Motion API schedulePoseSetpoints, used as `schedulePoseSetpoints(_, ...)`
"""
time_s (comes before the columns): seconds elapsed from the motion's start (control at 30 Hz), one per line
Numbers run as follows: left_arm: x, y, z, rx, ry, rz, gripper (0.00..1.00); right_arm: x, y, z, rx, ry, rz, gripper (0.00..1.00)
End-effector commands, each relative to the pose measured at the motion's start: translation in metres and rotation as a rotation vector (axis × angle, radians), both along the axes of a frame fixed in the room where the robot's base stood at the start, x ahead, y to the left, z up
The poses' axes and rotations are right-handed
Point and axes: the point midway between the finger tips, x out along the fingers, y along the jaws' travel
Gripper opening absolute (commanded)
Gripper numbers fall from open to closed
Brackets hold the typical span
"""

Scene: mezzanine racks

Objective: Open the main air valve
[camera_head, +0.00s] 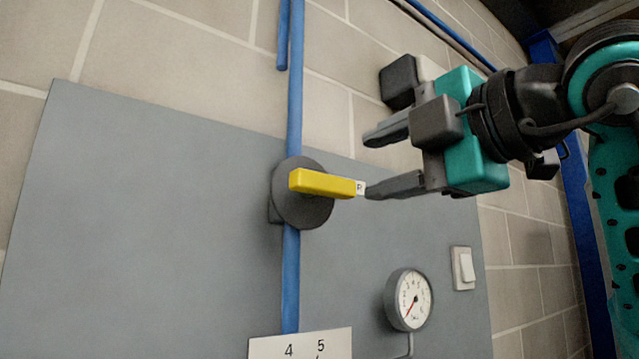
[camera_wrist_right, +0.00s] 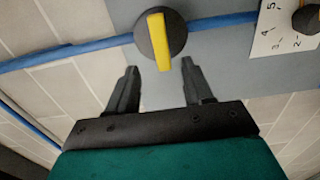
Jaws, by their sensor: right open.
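The air valve has a yellow lever handle (camera_head: 318,183) on a dark grey round disc (camera_head: 293,215). The disc sits on a vertical blue pipe (camera_head: 291,270). The lever points right, across the pipe, with a small white label at its tip. My right gripper (camera_head: 371,165) is open and empty, just right of the lever tip. In the right wrist view, the end of the lever (camera_wrist_right: 159,40) appears between the two fingertips (camera_wrist_right: 159,68), with gaps on both sides. The exact depth between them is unclear. My left gripper is not in view.
A grey panel (camera_head: 150,220) on a block wall carries the pipe. Below right are a round pressure gauge (camera_head: 409,300) and a white switch (camera_head: 463,268). A white numbered plate (camera_head: 300,345) is at the bottom. A blue post (camera_head: 590,230) stands at right.

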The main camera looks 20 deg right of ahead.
Motion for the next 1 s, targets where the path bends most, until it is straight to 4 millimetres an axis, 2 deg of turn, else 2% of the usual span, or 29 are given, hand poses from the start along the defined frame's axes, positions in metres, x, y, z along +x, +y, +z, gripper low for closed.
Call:
schedulePoseSetpoints(0.3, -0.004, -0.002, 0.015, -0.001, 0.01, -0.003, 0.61, 0.064, 0.023, 0.001, -0.001, 0.007, 0.002, 0.51)
schedulePoseSetpoints(0.5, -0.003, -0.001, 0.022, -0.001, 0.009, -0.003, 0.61, 0.09, 0.033, 0.001, -0.002, 0.005, 0.004, 0.51)
schedulePoseSetpoints(0.67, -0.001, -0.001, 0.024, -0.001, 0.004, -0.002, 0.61, 0.099, 0.036, 0.0, -0.002, 0.002, 0.003, 0.51)
schedulePoseSetpoints(0.93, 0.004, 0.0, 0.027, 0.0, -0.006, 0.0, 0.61, 0.1, 0.037, -0.001, -0.002, 0.002, 0.004, 0.51)
schedulePoseSetpoints(1.0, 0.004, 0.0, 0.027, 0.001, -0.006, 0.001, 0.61, 0.099, 0.037, -0.001, -0.002, 0.002, 0.004, 0.45)
